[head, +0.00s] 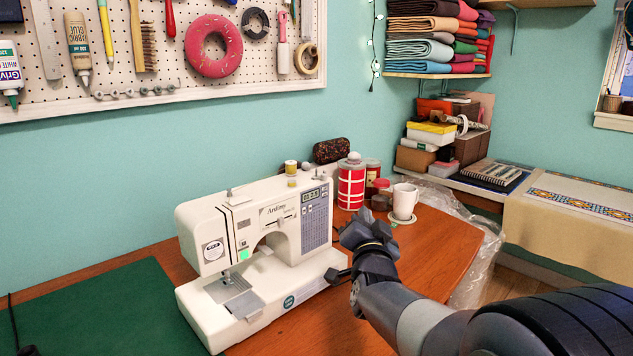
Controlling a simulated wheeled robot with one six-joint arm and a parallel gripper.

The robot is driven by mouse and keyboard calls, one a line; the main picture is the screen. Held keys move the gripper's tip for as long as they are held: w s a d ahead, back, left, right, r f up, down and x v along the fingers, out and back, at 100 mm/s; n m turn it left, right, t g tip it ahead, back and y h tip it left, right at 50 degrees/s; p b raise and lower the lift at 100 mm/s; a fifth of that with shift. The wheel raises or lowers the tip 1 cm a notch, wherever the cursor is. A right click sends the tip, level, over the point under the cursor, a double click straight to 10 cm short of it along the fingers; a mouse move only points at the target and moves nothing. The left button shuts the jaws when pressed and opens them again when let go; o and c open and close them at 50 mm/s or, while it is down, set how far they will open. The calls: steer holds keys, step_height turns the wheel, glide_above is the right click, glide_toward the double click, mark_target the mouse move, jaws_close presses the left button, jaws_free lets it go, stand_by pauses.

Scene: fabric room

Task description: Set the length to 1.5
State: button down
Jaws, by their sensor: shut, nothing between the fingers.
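A white sewing machine (258,250) stands on the wooden table. Its upper right column carries a small display (311,194) with a grey button panel (315,226) below it. The digits on the display are too small to read. A green light glows near the needle area.
A white mug (404,201), a red checked tin (351,185) and jars stand behind my gripper. A green mat (100,312) lies at left. A pegboard (140,95) hangs above. The wooden table (440,245) is mostly clear at right.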

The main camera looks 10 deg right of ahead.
mark_target(325, 194)
steer(key=shift+w, duration=0.35)
steer(key=shift+r, duration=0.1)
steer(key=w+a+p, duration=0.3)
steer(key=w+a, duration=0.2)
steer(key=w, duration=0.2)
steer(key=shift+p, duration=0.3)
steer(key=shift+a, duration=0.15)
stand_by(1.9)
steer(key=shift+w+a, duration=0.2)
steer(key=shift+w, duration=0.15)
